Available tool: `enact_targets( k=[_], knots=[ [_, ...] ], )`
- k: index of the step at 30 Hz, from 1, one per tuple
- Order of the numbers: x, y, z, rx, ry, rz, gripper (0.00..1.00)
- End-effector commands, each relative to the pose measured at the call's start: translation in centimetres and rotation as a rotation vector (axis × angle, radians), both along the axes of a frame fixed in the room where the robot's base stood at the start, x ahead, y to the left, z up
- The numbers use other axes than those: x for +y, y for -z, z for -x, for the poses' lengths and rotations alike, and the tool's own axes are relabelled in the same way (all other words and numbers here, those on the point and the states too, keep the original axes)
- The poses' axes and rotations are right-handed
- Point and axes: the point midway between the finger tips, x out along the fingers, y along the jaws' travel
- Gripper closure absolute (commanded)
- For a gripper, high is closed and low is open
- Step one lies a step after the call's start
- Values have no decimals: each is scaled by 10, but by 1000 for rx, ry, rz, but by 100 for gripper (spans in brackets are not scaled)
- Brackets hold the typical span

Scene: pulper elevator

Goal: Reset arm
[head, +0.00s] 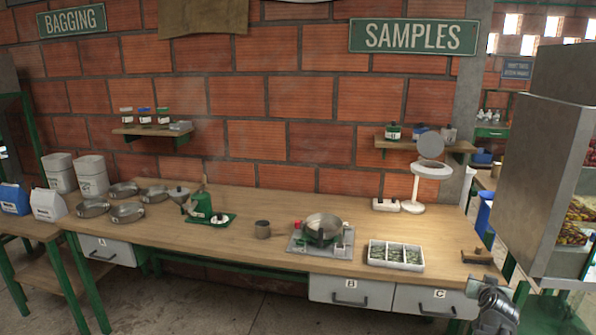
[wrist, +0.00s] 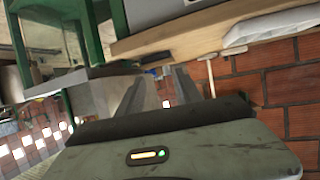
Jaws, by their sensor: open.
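My arm shows at the lower right of the head view, in front of the workbench (head: 240,225), near drawer C (head: 428,302). Its gripper tips cannot be made out there. In the wrist view my gripper (wrist: 160,88) has its two grey fingers apart with nothing between them. The wrist view is strongly tilted. A wooden board (wrist: 185,40) and green metal posts (wrist: 82,30) are beyond the fingers, with brick wall (wrist: 285,85) at the right.
A large grey metal machine (head: 545,180) stands close at the right. Floor shows below the bench.

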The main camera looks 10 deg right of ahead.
Motion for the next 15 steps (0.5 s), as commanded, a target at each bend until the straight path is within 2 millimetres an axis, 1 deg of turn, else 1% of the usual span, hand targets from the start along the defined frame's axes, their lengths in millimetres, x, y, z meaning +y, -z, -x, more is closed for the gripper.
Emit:
enact_targets(
  k=[1, 2, 8, 11, 15],
  knots=[
    [0, 0, 0, 0, 0, 0, 58],
    [4, 0, -4, 0, -8, 0, 58],
    [39, 0, -33, 0, -66, 1, 58],
    [57, 0, -47, 0, -97, 0, 58],
    [91, 0, -72, 0, -152, 0, 58]
  ],
)
